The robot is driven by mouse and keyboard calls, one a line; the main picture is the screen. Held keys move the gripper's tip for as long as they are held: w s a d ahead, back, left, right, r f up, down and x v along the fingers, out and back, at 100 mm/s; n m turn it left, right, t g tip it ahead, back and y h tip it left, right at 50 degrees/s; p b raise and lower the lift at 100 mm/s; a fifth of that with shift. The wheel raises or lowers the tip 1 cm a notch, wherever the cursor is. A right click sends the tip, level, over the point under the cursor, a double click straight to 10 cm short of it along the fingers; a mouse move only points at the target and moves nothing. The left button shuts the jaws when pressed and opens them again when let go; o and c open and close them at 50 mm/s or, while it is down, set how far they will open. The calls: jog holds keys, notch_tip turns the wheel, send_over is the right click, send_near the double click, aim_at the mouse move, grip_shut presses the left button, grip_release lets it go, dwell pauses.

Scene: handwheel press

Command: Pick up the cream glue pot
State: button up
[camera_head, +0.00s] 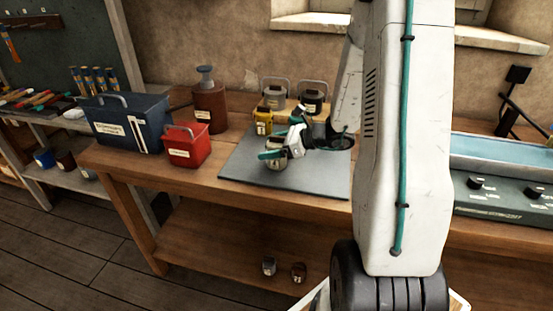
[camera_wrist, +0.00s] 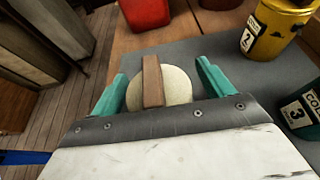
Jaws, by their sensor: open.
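The cream glue pot (camera_wrist: 178,86) shows in the wrist view as a round cream top with a brown wooden bar across it. It stands on the grey mat (camera_head: 240,170) and is partly hidden by my gripper in the head view (camera_head: 277,163). My gripper (camera_wrist: 162,72) is open, with one teal finger on each side of the pot. A gap shows beside the right finger; contact at the left finger is unclear. In the head view my gripper (camera_head: 275,152) is low over the mat.
A yellow pot (camera_head: 263,121) marked 2 stands behind; a dark green pot marked 3 (camera_wrist: 302,112) is close on the right in the wrist view. A red box (camera_head: 186,146), blue toolbox (camera_head: 125,120) and brown bottle (camera_head: 210,105) stand left. The front mat is clear.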

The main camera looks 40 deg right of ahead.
jog(key=shift+a, duration=0.1)
jog(key=c, duration=1.2)
jog(key=shift+c, duration=1.2)
jog(key=shift+r, duration=0.1)
